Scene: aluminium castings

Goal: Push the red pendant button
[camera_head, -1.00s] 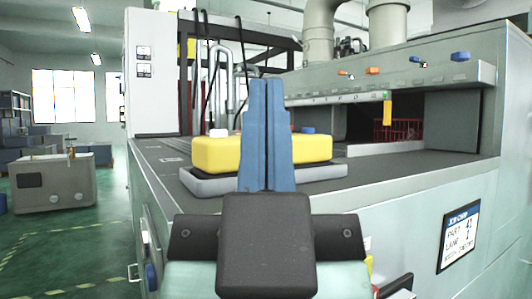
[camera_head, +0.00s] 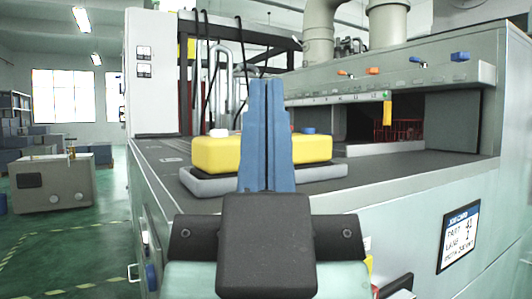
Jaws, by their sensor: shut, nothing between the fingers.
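The yellow pendant (camera_head: 220,153) lies on a grey tray-like base (camera_head: 210,185) on the machine's dark top, in the middle of the view. A white button (camera_head: 219,132) shows on its top at the left and a blue button (camera_head: 308,130) at the right. No red button shows on it; the middle of the pendant is hidden behind my fingers. My gripper (camera_head: 268,82) has blue fingers, shut and empty. They stand in front of the pendant in the picture, with their tips above its top edge. I cannot tell whether they touch it.
A machine panel (camera_head: 390,85) with blue and orange knobs runs behind at the right. A yellow tag (camera_head: 387,112) hangs below it, near a red basket (camera_head: 400,130) in a dark opening. Black cables (camera_head: 200,70) hang behind the pendant. A grey cart (camera_head: 55,183) stands on the green floor at left.

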